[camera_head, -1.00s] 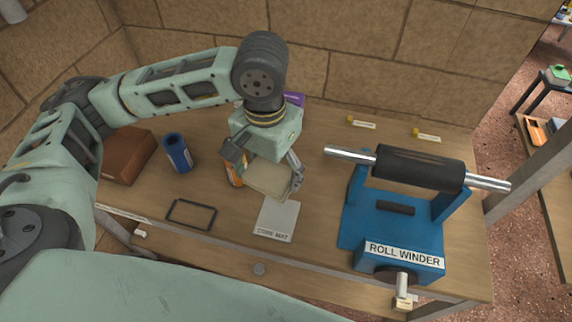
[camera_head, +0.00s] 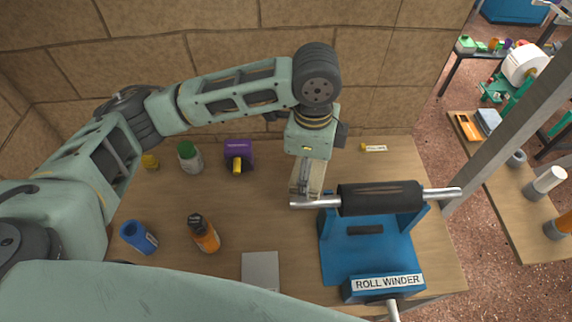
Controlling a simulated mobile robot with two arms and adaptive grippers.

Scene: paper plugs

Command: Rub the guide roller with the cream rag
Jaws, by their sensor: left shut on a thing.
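The guide roller (camera_head: 380,198) is a black cylinder on a metal shaft, held across the blue roll winder (camera_head: 338,262). My left gripper (camera_head: 308,176) is shut on the cream rag (camera_head: 305,185), which hangs in a pale block below the wrist. The rag is at the left end of the shaft, left of the black cylinder. I cannot tell whether it touches the shaft. The gripper's fingers are partly hidden by the wrist and rag. My right gripper is not in view.
A grey mat (camera_head: 260,268) lies left of the winder. A stone wall (camera_head: 230,90) closes the back.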

